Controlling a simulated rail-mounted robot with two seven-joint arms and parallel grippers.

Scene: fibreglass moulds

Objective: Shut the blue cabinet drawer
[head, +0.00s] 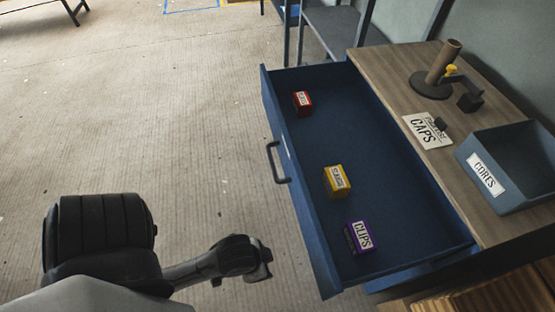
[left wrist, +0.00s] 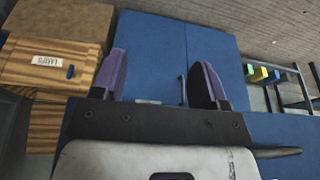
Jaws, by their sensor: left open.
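The blue cabinet drawer (head: 385,185) stands pulled out to the left from under a wooden cabinet top in the head view. A dark bar handle (head: 276,163) sits on its front. Inside lie a red box (head: 302,103), a yellow box (head: 337,180) and a purple box (head: 360,236) labelled CLIPS. My left arm comes in at the lower left, its end left of the drawer front and apart from it. In the left wrist view my left gripper (left wrist: 163,58) is open and empty, facing blue panels (left wrist: 150,60). A dark handle (left wrist: 181,90) shows between the fingers. My right gripper is not in view.
On the wooden top (head: 385,75) are a dark stand with a brown tube (head: 444,62), a CAPS card (head: 427,131) and a blue CORES bin (head: 512,165). Open floor (head: 150,110) lies left of the drawer. Wooden drawers (left wrist: 50,65) show in the left wrist view.

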